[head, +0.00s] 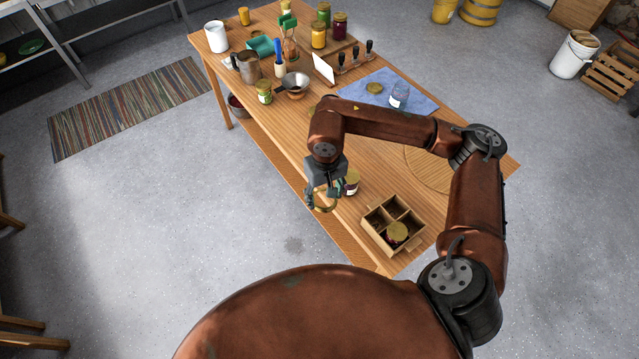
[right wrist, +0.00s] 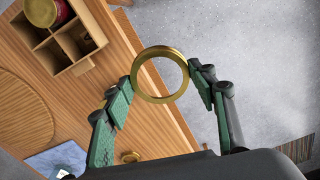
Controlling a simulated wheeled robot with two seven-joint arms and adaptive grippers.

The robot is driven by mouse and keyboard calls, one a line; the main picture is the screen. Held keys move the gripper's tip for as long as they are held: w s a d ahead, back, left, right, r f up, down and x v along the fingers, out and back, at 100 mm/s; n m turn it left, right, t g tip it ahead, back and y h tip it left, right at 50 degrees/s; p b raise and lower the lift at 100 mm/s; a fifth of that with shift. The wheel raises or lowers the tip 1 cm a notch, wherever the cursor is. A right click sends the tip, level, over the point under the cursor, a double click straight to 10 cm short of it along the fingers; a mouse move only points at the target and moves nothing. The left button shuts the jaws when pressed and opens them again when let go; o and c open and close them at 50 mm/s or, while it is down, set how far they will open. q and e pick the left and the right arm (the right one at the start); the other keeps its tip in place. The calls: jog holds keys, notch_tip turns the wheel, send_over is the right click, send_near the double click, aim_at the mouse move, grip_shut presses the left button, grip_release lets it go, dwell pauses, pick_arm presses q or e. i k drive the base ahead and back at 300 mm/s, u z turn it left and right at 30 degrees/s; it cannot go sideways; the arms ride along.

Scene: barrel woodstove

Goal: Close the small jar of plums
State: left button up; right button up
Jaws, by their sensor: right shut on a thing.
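My right gripper (head: 323,203) is shut on a gold ring-shaped jar band (right wrist: 160,75), gripped across its rim, with floor visible through its open middle. Another jar with a gold top (head: 397,233) and red contents sits in a compartment of the wooden box (head: 369,228). My left gripper is not in view.
A blue cloth (head: 420,105) holds a gold lid (head: 374,88) and a clear glass jar (head: 399,95). A metal funnel (head: 295,82), a green-filled jar (head: 264,92) and several other jars and tools crowd the table's far end. A round wooden board (head: 430,166) lies at right.

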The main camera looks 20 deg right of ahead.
aim_at(353, 178)
jog(key=u, duration=2.35)
jog(key=k, duration=1.85)
jog(key=z, duration=1.85)
jog(key=i, duration=0.5)
jog(key=z, duration=0.1)
